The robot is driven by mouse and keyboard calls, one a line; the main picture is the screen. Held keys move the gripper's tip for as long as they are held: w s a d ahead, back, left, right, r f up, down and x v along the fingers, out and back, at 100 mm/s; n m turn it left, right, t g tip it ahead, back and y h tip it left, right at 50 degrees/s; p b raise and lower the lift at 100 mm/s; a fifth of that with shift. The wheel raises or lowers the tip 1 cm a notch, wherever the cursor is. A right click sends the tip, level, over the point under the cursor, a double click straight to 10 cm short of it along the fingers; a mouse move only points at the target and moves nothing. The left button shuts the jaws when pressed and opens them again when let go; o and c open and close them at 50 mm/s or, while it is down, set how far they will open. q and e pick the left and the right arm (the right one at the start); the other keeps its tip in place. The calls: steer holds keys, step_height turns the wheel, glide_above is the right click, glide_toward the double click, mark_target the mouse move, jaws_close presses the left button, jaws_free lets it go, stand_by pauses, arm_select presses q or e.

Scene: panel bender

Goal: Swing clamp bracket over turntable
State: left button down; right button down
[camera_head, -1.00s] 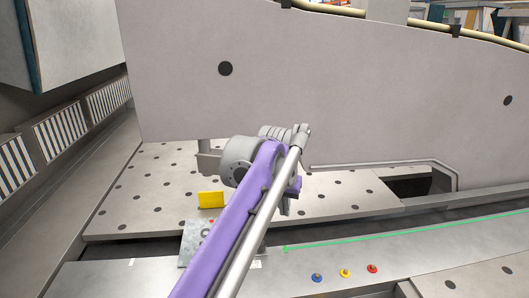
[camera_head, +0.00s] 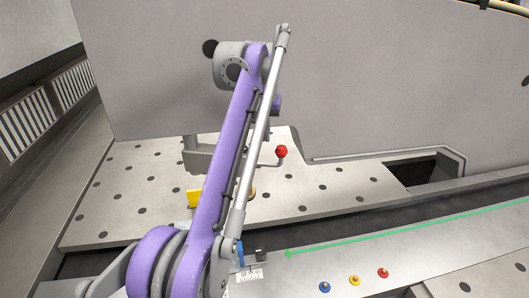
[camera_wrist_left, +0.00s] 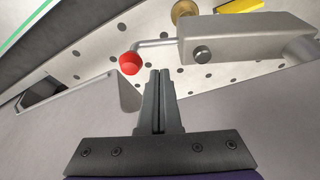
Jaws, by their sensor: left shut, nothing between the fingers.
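The clamp bracket (camera_head: 197,160) is a grey bar on a post above the perforated plate (camera_head: 130,185). A bent rod with a red knob (camera_head: 281,151) sticks out from its right side. In the left wrist view the bracket (camera_wrist_left: 250,38) is at upper right and the red knob (camera_wrist_left: 130,63) is just left of the fingertips. A brass round piece (camera_wrist_left: 183,12) shows beside the bracket; I cannot tell whether it is the turntable. My left gripper (camera_wrist_left: 160,72) is shut and empty, apart from the bracket in the picture. In the head view my arm mostly hides it.
A yellow block (camera_head: 193,198) stands on the plate left of my arm. A large grey panel (camera_head: 390,80) rises behind. Blue, yellow and red buttons (camera_head: 354,280) sit on the front ledge, with a green line above them. A dark opening (camera_head: 432,171) is at right.

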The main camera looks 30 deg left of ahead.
arm_select(q)
steer(key=shift+s+d, duration=0.15)
arm_select(e)
steer(key=shift+s+d, duration=0.1)
steer(key=shift+s, duration=0.05)
